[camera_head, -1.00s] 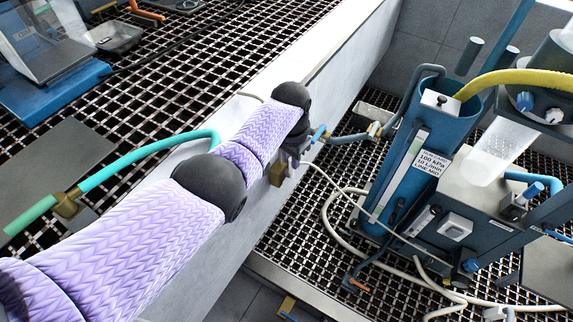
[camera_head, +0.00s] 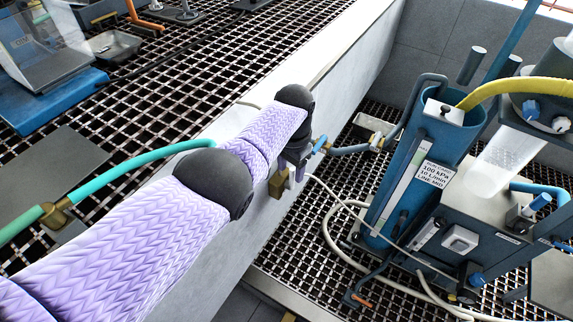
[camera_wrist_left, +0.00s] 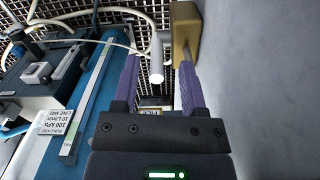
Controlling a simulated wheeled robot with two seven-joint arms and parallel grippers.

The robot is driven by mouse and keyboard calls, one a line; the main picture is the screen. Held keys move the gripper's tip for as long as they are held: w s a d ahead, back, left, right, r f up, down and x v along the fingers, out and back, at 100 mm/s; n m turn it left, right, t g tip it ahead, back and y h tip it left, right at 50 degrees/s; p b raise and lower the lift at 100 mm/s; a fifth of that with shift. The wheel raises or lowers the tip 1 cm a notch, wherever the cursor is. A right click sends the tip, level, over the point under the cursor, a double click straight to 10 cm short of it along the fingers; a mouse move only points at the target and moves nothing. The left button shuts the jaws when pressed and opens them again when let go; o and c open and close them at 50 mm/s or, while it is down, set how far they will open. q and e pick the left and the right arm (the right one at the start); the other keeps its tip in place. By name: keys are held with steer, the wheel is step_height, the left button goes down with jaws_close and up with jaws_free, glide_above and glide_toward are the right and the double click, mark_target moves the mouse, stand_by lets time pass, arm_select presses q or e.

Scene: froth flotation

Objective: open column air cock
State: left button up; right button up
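The blue flotation column (camera_head: 408,180) stands tilted in the head view, right of the wall. A small blue handle (camera_head: 320,143), perhaps the air cock's, shows on the pale blue pipe beside my left gripper (camera_head: 299,170). In the left wrist view, the gripper (camera_wrist_left: 159,68) has its two purple fingers apart. A pale round-ended rod (camera_wrist_left: 156,66) shows between or just beyond them; I cannot tell whether they touch it. A brass block (camera_wrist_left: 185,35) is close to the right finger, and also shows in the head view (camera_head: 278,184). My right gripper is out of view.
The pale wall (camera_head: 310,80) runs close alongside my left arm. A teal hose (camera_head: 130,165) with a brass fitting (camera_head: 56,215) lies on the left. White hoses (camera_head: 328,232) loop over the floor grating near the column. A run card (camera_head: 434,174) is on the column.

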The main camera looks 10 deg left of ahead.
arm_select(q)
step_height(320, 180, up, 8)
steer(key=p, duration=0.5)
step_height(320, 180, up, 2)
steer(key=shift+r+p, duration=0.15)
steer(key=shift+p, duration=0.5)
arm_select(e)
step_height(320, 180, up, 6)
steer(key=w+a, duration=0.1)
steer(key=w, duration=0.1)
steer(key=shift+w+a+t, duration=0.25)
steer(key=shift+w+t, duration=0.05)
steer(key=shift+t, duration=0.1)
arm_select(q)
steer(key=shift+f, duration=0.2)
